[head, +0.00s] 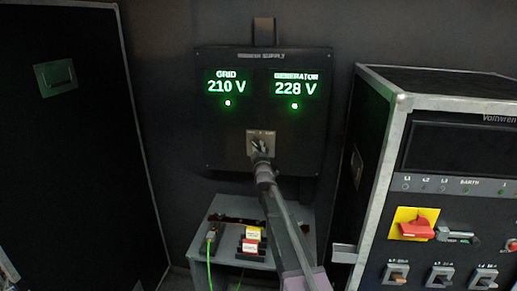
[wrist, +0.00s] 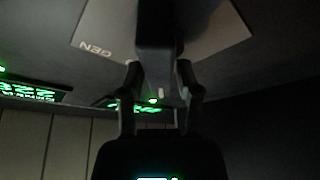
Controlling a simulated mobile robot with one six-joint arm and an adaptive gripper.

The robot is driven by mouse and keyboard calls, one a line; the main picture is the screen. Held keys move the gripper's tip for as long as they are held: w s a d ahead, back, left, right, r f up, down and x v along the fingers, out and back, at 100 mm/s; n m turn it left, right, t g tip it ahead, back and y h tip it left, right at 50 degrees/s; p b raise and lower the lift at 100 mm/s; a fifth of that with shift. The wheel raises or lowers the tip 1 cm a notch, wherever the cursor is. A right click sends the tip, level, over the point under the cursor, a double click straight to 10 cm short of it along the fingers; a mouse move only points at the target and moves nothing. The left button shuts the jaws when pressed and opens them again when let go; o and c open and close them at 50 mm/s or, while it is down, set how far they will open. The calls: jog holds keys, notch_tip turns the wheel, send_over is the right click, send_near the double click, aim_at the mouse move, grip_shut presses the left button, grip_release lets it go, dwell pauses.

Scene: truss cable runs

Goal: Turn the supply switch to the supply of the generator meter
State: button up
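The supply panel (head: 225,150) carries two lit meters in the head view: the grid meter (head: 227,86) reads 210 V and the generator meter (head: 295,87) reads 228 V. A small green lamp glows under each. The supply switch (head: 252,136) sits on a grey plate below and between them. My gripper (head: 260,156) is at the switch and hides part of it. In the wrist view, the dark switch handle (wrist: 160,40) lies between my two fingers, which appear closed on it. The handle's exact pointing is unclear.
A shelf (head: 228,258) below the panel bears small red and yellow blocks (head: 251,240) and a green cable (head: 210,262). A flight-case rack (head: 440,170) with a red rotary switch (head: 416,229) stands at right. A dark case (head: 70,150) stands at left.

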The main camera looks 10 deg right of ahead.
grip_shut()
jog(key=shift+m, duration=0.6)
jog(key=m+h+b, duration=0.1)
jog(key=m, duration=0.2)
jog(key=shift+w+m+t+h, duration=0.1)
jog(key=shift+m+t+h, duration=0.2)
jog(key=shift+h, duration=0.1)
jog(key=m+h, duration=0.1)
jog(key=m, duration=0.2)
jog(key=m+h+b, duration=0.1)
jog(key=m+h, duration=0.1)
jog(key=m, duration=0.1)
jog(key=shift+d+r+m+h, duration=0.1)
jog(key=shift+m+h, duration=0.2)
jog(key=m+g+h, duration=0.1)
jog(key=m+h, duration=0.1)
jog(key=m, duration=0.2)
jog(key=m+g+h, duration=0.1)
jog(key=m, duration=0.3)
jog(key=shift+h+p, duration=0.4)
jog(key=shift+d+m+g+h+p, duration=0.1)
jog(key=shift+m+g+h+p, duration=0.35)
jog(key=shift+m, duration=1.1)
jog(key=shift+d+m+g+h+p, duration=0.15)
jog(key=shift+m+g+h, duration=0.4)
jog(key=shift+m, duration=1)
jog(key=shift+a+g, duration=0.1)
jog(key=shift+g, duration=0.2)
